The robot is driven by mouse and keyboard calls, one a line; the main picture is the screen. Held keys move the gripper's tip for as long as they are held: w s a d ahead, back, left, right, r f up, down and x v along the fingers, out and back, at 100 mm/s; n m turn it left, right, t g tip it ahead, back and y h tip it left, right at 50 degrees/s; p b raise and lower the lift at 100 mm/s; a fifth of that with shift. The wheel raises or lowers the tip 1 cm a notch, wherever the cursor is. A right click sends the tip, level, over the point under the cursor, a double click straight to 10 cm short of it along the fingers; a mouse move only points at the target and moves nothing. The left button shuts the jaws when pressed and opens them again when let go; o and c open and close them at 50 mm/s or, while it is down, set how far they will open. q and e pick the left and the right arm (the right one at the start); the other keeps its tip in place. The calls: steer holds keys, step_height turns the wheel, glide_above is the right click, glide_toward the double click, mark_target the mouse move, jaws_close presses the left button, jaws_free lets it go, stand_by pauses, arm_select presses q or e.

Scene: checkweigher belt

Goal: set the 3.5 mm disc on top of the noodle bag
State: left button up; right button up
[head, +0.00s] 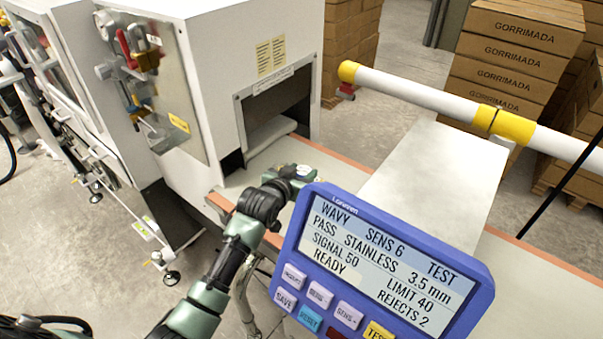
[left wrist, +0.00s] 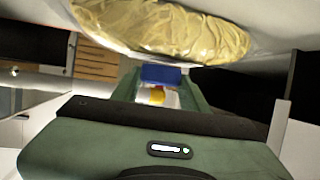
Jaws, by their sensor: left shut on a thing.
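My left gripper (head: 302,173) is over the belt in front of the machine opening, with a small pale piece at its tips in the head view. In the left wrist view, its green fingers are shut on a small blue piece with white and yellow parts, which looks like the disc (left wrist: 160,75); its size marking cannot be read. The noodle bag (left wrist: 160,27), shiny and golden yellow, lies just beyond the fingertips at the top of the left wrist view. The bag does not show in the head view. My right gripper is not in view.
A blue control panel (head: 390,215) reads PASS, STAINLESS 3.5 mm, READY and stands in front of the belt. The white machine (head: 215,45) has a dark opening over the belt. A white and yellow bar (head: 430,95) crosses at right. Stacked cartons (head: 510,65) stand behind.

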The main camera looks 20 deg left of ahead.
arm_select(q)
steer(key=shift+f, duration=0.25)
steer(key=shift+f, duration=0.15)
steer(key=o, duration=1.4)
steer(key=shift+r, duration=0.25)
steer(key=b+v, duration=0.1)
steer(key=v, duration=1.1)
steer(key=shift+f, duration=0.1)
